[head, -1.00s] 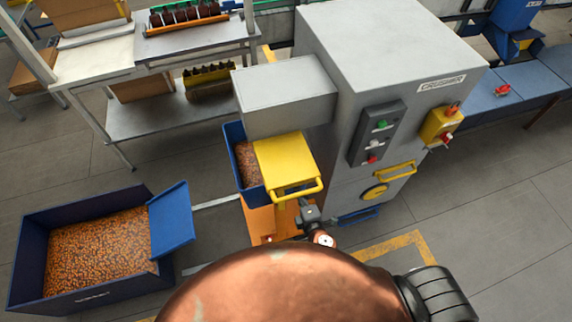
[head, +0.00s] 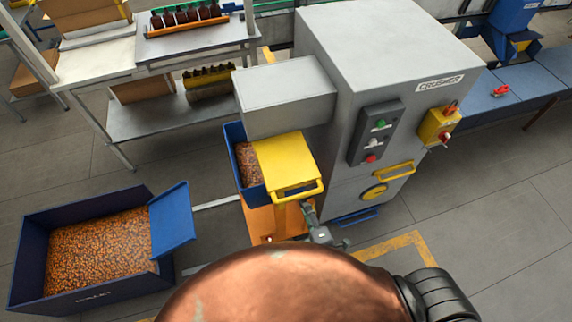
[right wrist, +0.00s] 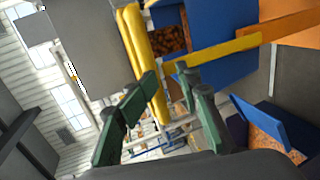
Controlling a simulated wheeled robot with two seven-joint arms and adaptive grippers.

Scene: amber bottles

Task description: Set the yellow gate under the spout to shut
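The yellow gate (head: 285,165) is a flat plate with a bar handle (head: 298,192) along its front edge. It sticks out toward me from under the grey spout box (head: 284,95), over part of a blue bin (head: 234,148). My right gripper (head: 309,208) is just below the right end of the handle. In the right wrist view my right gripper (right wrist: 168,78) has its two dark green fingers apart, with yellow parts of the gate (right wrist: 140,45) close to and beyond the tips. I cannot tell whether the fingers touch it. My left gripper is not in view.
The grey crusher (head: 385,60) stands right of the gate, with a button panel (head: 376,133) and a yellow switch box (head: 439,126). A larger blue bin (head: 95,294) of amber pieces stands at left. A bench (head: 190,50) holds bottles behind. Floor at right is clear.

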